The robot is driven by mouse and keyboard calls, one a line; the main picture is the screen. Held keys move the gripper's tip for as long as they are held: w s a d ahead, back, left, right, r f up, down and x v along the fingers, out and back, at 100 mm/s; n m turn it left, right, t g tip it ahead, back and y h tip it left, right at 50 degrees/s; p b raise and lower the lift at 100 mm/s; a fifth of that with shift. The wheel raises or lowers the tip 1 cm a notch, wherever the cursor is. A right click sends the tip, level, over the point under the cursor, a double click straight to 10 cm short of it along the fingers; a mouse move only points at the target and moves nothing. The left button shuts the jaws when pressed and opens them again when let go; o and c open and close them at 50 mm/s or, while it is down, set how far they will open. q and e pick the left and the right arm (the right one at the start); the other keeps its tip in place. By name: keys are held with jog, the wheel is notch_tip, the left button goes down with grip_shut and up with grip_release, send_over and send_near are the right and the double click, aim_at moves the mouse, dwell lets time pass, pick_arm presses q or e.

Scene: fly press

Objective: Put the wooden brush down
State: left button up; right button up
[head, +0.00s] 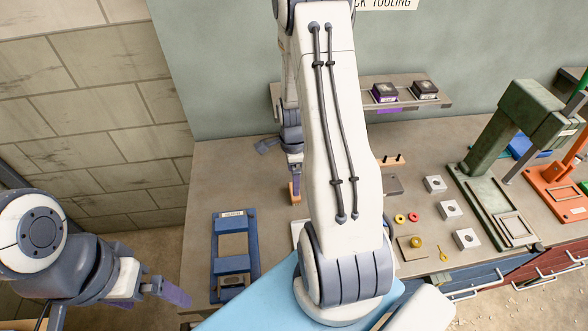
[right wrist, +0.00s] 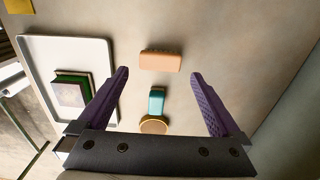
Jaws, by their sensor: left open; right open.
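A tan wooden block that looks like the wooden brush (right wrist: 160,61) lies on the bench top in the right wrist view, just beyond and between the open fingertips of my right gripper (right wrist: 160,76). Nothing is held between these fingers. In the head view the brush (head: 294,193) shows as a small tan piece at the bench's left part, under the right gripper (head: 294,168), partly hidden by my arm. My left gripper (head: 148,296) is open and empty at the lower left, off the bench edge.
In the right wrist view a teal piece (right wrist: 157,101) and a round tan-rimmed piece (right wrist: 153,125) lie near the brush. A white tray (right wrist: 103,46) holding a green-edged block (right wrist: 72,92) is left. A blue fixture (head: 222,282) and green press (head: 500,135) stand on the bench.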

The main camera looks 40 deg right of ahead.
jog(key=shift+r+b, duration=0.3)
jog(key=shift+r, duration=1.75)
notch_tip(320, 180, down, 12)
jog(key=p, duration=0.3)
jog(key=shift+f, duration=0.25)
jog(key=shift+r, duration=0.65)
jog(key=shift+f, duration=0.1)
